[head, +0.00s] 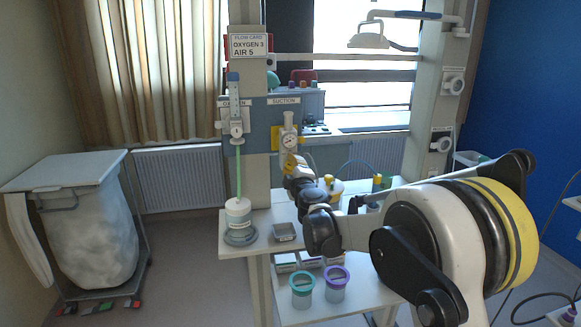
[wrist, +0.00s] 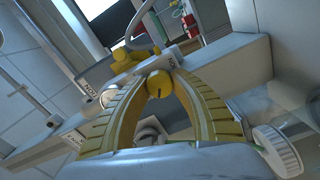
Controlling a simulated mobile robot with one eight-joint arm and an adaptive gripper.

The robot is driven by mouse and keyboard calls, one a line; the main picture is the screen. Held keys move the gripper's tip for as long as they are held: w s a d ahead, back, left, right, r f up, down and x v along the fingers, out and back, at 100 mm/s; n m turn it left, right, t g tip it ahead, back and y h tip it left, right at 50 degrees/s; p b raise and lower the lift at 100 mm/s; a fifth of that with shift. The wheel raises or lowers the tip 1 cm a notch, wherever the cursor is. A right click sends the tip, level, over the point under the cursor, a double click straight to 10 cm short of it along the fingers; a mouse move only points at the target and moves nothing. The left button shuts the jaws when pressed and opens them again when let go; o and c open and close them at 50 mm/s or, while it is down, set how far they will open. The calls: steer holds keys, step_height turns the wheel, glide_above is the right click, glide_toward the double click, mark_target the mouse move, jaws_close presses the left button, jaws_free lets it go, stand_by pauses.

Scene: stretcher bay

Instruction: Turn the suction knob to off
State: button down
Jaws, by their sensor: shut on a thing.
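The suction regulator (head: 289,140) has a round gauge and hangs on the rail panel under the SUCTION label (head: 284,100). Its yellow knob (wrist: 158,84) shows between my fingers in the wrist view, with a short dark mark on its face. My gripper (wrist: 155,72) is shut on the knob, one ribbed yellow finger on each side. In the head view my gripper (head: 293,164) reaches the regulator's lower end, and the arm hides part of it. I cannot read the knob's setting.
The oxygen flowmeter (head: 236,115) with a green tube stands left of the regulator. A bottle (head: 238,213) and small metal tray (head: 285,231) sit on the shelf below. Two lidded cups (head: 303,288) stand lower. A white-lidded laundry cart (head: 75,215) is at far left.

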steer(key=shift+n, duration=0.4)
steer(key=c, duration=1.1)
jaws_free()
steer(key=v, duration=1.2)
